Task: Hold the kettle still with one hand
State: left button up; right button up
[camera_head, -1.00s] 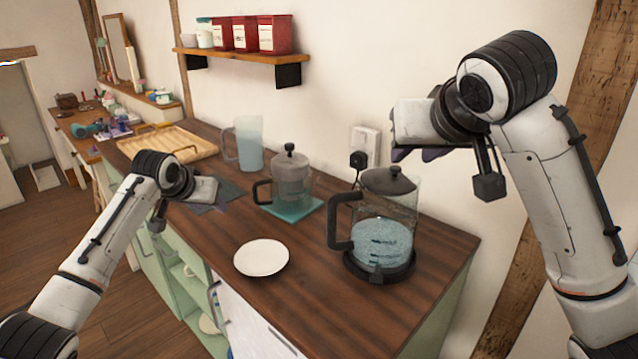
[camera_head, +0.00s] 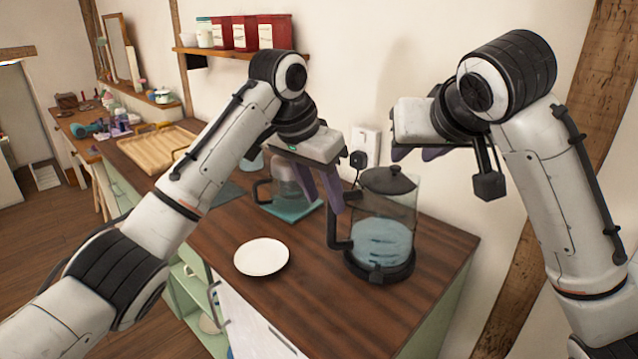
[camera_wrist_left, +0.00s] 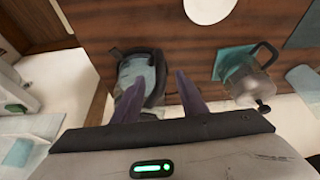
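The kettle (camera_head: 382,240) is a clear glass jug with bluish water, a black lid, a black handle on its left and a black base. It stands upright on the wooden counter. My left gripper (camera_head: 325,203) is open and empty, its purple fingers pointing down just above and left of the handle. In the left wrist view the kettle (camera_wrist_left: 133,72) and its dark handle lie beyond and between the spread fingers (camera_wrist_left: 157,95); I see no grip. My right gripper (camera_head: 417,154) hangs above and right of the kettle, empty, its fingers apart.
A glass press (camera_head: 290,190) on a teal mat (camera_head: 297,212) stands left of the kettle, partly behind my left gripper. A white plate (camera_head: 261,257) lies in front. The wall with a socket (camera_head: 365,142) is behind.

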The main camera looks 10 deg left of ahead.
aim_at(330, 211)
pick_arm(q)
jog(key=x, duration=0.7)
jog(key=shift+w+d+f, duration=0.15)
jog(key=shift+w+f, duration=0.05)
jog(key=shift+f, duration=0.1)
grip_shut()
dwell(2.0)
